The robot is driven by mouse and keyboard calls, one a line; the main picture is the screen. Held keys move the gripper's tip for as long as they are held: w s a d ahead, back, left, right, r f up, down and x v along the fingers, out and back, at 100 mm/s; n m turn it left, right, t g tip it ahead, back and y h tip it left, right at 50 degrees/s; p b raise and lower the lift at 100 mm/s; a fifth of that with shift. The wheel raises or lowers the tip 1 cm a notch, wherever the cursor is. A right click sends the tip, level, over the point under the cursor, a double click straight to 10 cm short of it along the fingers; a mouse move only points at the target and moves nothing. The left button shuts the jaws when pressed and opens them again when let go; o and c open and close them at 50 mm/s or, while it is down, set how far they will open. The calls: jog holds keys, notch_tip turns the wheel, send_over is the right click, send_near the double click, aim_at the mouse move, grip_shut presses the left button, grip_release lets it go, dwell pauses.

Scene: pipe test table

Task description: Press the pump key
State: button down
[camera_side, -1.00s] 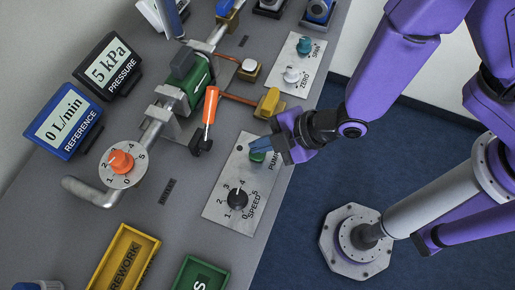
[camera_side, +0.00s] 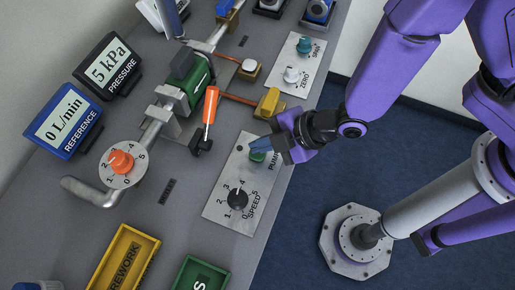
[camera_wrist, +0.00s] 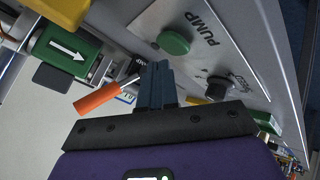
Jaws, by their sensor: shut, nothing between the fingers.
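The green pump key (camera_side: 257,156) is a round button on the light pump panel (camera_side: 222,205), above the black speed knob (camera_side: 237,198). In the wrist view the green key (camera_wrist: 174,41) stands beside the word PUMP. My gripper (camera_side: 254,144) is shut and empty, its blue fingertips at the upper edge of the key in the side view. In the wrist view the shut fingers (camera_wrist: 156,72) point toward the panel near the key, with a gap in the picture between them. Whether the tips touch the key I cannot tell.
An orange-handled lever (camera_side: 210,106) stands left of the panel. A yellow block (camera_side: 268,102) lies above it, and the zero and span panel (camera_side: 297,65) is farther back. The reference display (camera_side: 61,121) reads 0 L/min; the pressure display (camera_side: 108,65) reads 5 kPa.

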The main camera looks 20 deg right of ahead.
jog(key=shift+f, duration=0.15)
jog(key=shift+f, duration=0.3)
jog(key=shift+f, duration=0.35)
dwell(0.6)
jog(key=shift+r, duration=0.1)
dwell(0.3)
jog(key=shift+r, duration=0.7)
jog(key=shift+r, duration=0.1)
jog(key=shift+r, duration=2.4)
